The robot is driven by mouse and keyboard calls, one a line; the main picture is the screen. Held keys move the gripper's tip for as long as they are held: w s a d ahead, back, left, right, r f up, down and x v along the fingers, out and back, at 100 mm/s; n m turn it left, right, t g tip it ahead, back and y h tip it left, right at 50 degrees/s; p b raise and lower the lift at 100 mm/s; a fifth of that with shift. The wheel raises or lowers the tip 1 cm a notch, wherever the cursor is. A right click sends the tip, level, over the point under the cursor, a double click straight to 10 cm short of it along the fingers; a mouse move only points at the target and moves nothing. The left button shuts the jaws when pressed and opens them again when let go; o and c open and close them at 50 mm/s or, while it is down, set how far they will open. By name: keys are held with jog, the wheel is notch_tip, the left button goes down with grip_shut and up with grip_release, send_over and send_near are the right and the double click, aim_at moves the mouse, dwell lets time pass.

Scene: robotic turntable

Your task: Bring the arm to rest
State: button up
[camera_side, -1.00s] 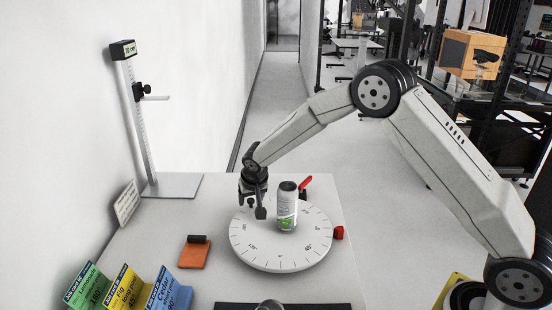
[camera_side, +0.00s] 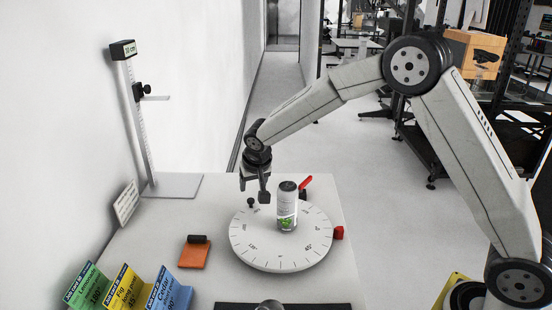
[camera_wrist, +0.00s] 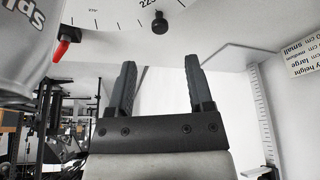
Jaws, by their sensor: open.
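My gripper (camera_side: 254,192) hangs above the back left part of the turntable in the side view, with nothing between its fingers. In the wrist view its two dark fingers (camera_wrist: 160,90) stand apart. The white turntable (camera_side: 262,254) carries angle marks around its rim. A white and green can (camera_side: 287,206) stands upright on it, to the right of my gripper and apart from it. Part of the can also shows at the upper left of the wrist view (camera_wrist: 25,35). A small black knob (camera_side: 250,203) is at the turntable's back edge.
A height gauge (camera_side: 133,110) stands at the back left. A red lever (camera_side: 305,182) and a red block (camera_side: 339,233) are beside the turntable. An orange pad with a black grip (camera_side: 194,255) and several coloured cards (camera_side: 125,291) lie at the front left.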

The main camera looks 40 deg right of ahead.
jog(key=shift+s+r, duration=0.1)
jog(key=shift+r, duration=0.15)
jog(key=s+d+r+m, duration=0.1)
jog(key=s+r, duration=0.1)
jog(key=s+d+r+m+g+y, duration=0.1)
jog(key=s+r, duration=0.2)
jog(key=s+d+r+m, duration=0.1)
jog(key=s+d+r, duration=0.1)
jog(key=s, duration=0.1)
jog(key=shift+s+r+y, duration=0.2)
jog(key=shift+r+y, duration=0.15)
jog(key=shift+y, duration=0.05)
jog(key=s+f+n, duration=0.3)
jog(key=s+f, duration=0.1)
jog(key=s, duration=0.5)
jog(key=s+a+f+n, duration=0.1)
jog(key=s+f+n, duration=0.3)
jog(key=s, duration=0.5)
jog(key=shift+s+a+f, duration=0.25)
jog(key=shift+s+f, duration=0.05)
jog(key=shift+f, duration=0.25)
